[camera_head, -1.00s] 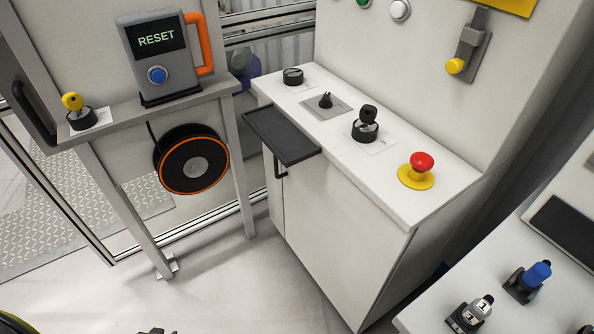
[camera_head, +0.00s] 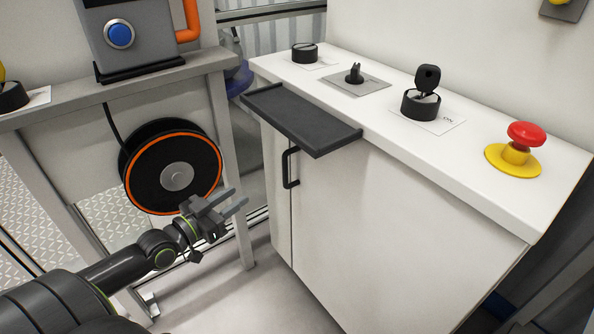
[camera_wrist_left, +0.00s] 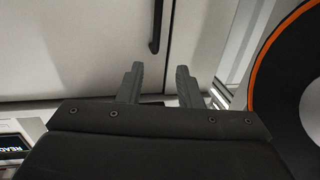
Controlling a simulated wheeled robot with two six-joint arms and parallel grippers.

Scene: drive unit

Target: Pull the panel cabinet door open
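The white panel cabinet stands at the centre right of the head view, and its door (camera_head: 385,240) is shut. A black bar handle (camera_head: 289,168) sits at the door's upper left, just below a black tray. The handle also shows at the top of the left wrist view (camera_wrist_left: 155,27). My left gripper (camera_head: 234,202) is left of the handle and a little lower, apart from it. Its two fingers (camera_wrist_left: 158,82) are spread with nothing between them, pointing towards the cabinet front. My right gripper is in neither view now.
The black tray (camera_head: 300,118) juts out above the handle. A cable reel (camera_head: 172,168) with an orange rim hangs from a grey table (camera_head: 150,80) close behind my left gripper. A red emergency button (camera_head: 526,134) and key switches stand on the cabinet top.

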